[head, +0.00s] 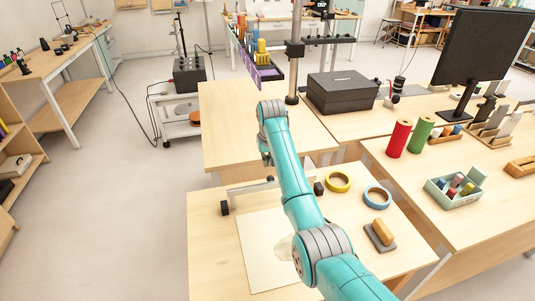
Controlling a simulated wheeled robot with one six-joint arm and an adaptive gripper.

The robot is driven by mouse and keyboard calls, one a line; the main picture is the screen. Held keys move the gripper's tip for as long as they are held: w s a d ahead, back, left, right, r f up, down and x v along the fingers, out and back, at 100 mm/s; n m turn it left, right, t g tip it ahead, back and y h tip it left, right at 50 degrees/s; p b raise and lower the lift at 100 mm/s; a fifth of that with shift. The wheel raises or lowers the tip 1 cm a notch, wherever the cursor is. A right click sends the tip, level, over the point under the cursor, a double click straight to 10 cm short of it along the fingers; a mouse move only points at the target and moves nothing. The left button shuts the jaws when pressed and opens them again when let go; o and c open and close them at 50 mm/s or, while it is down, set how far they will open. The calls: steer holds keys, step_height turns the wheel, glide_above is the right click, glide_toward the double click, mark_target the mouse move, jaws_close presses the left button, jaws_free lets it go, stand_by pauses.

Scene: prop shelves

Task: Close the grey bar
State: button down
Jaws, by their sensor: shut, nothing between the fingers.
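A pale grey bar (254,187) lies across the far part of the near wooden table, with a black end block at its left end and a dark piece near its right end. My teal arm crosses in front of it and hides part of it. A pale upright piece shows just right of the arm, and I cannot tell whether it belongs to the bar. My arm rises from the bottom right and bends down at its far end, behind the bar.
A white sheet (258,262) covers the near table's left part. A yellow ring (329,186), a blue ring (368,203) and a block on a grey plate (380,246) lie right of my arm. A second wooden table (227,138) stands beyond. Open floor lies left.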

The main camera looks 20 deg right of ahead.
mark_target(272, 188)
steer(key=shift+x, duration=0.95)
steer(key=shift+s+r, duration=0.15)
steer(key=shift+s, duration=0.85)
steer(key=shift+s+r, duration=0.2)
steer(key=shift+s, duration=0.8)
steer(key=shift+s, duration=0.1)
steer(key=shift+s+r+t, duration=0.1)
steer(key=shift+s+t, duration=0.05)
steer(key=shift+t, duration=0.45)
